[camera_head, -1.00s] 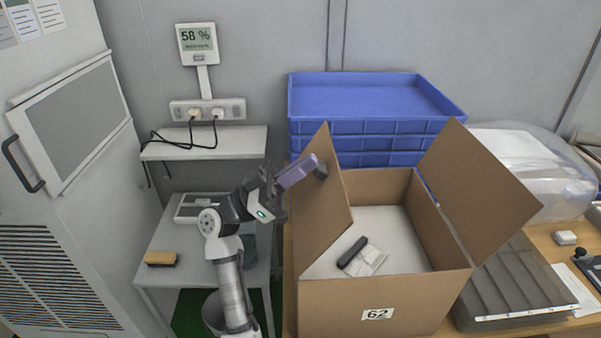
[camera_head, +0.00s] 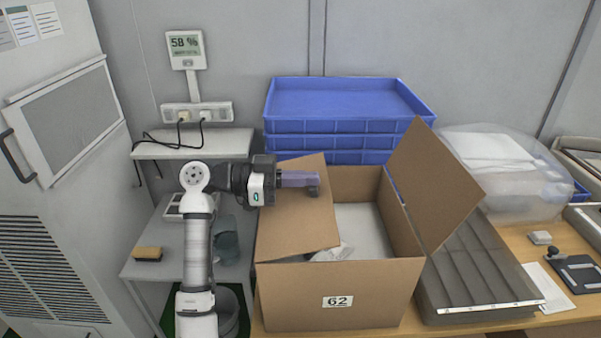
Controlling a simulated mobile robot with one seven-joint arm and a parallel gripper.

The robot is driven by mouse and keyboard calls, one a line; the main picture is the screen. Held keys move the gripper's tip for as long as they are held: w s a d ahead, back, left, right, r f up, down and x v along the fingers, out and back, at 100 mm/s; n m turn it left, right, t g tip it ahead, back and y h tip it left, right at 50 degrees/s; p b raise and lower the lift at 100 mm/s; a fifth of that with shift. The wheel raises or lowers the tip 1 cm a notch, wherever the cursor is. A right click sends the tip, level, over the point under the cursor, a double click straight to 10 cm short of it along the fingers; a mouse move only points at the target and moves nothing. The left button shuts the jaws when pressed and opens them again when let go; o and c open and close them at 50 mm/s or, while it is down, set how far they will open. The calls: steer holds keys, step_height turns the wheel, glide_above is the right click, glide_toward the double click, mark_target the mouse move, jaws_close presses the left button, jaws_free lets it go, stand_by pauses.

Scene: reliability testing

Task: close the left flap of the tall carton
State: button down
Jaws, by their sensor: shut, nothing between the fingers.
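The tall carton (camera_head: 340,297) is a brown box with a "62" label on its front. Its left flap (camera_head: 293,225) leans inward over the left part of the opening, tilted and not flat. Its right flap (camera_head: 432,185) stands up and leans outward to the right. My gripper (camera_head: 312,183) is shut and empty, above the far part of the left flap, its fingers reaching right from the arm. It looks touching or very close to the flap; I cannot tell which. A pale packet (camera_head: 334,252) shows inside, partly hidden by the left flap.
Stacked blue trays (camera_head: 345,100) stand right behind the carton. A grey ribbed tray (camera_head: 470,275) and a clear bag (camera_head: 500,165) lie to the right. A white shelf (camera_head: 190,145) with cables and a brush (camera_head: 148,254) are on the left.

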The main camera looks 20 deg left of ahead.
steer(key=shift+w+d+f+y, duration=0.15)
steer(key=shift+d+f+y, duration=0.3)
steer(key=shift+f+y, duration=0.3)
